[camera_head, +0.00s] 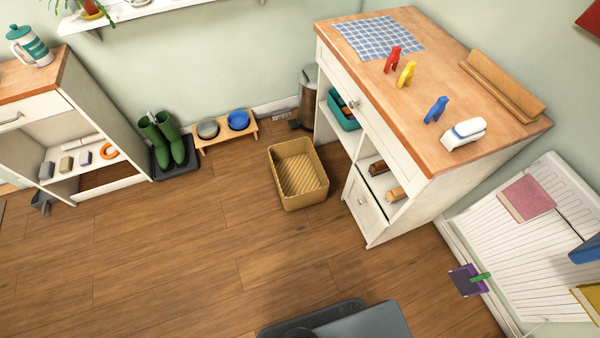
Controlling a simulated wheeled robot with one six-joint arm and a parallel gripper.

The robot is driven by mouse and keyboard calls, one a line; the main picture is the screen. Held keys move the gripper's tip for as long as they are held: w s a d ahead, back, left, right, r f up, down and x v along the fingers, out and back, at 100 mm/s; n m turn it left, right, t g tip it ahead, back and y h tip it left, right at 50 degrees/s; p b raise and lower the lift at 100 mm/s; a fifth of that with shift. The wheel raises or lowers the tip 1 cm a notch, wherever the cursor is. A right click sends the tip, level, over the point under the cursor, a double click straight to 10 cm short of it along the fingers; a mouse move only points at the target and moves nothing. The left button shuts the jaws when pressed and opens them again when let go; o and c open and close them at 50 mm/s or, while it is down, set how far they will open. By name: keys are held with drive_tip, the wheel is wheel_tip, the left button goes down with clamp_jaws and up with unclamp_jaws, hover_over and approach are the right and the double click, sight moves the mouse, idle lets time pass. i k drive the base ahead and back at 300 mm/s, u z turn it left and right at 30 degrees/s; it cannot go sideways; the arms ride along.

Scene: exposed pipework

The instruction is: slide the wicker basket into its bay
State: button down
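The wicker basket (304,199) is tan and rectangular, with an open top. It stands upright on the wood floor and looks empty. It is just left of the wooden-topped cabinet (398,148) and apart from it. That cabinet has open compartments facing the basket's side: one holds a teal bin (343,113), another holds brown rolls (389,188). The space below the teal bin is partly hidden by the viewing angle. No label shows which opening is the basket's bay. My gripper is not in view.
A metal bin (309,97) stands behind the basket by the wall. Pet bowls on a stand (225,131) and green boots on a tray (174,166) are to its left. A white drying rack (527,260) stands at right. The floor before the basket is clear.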

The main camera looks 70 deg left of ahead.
sight(302, 181)
drive_tip(key=u, duration=3.5)
drive_tip(key=i, duration=0.95)
drive_tip(key=u, duration=0.55)
drive_tip(key=i, duration=0.9)
drive_tip(key=z, duration=0.3)
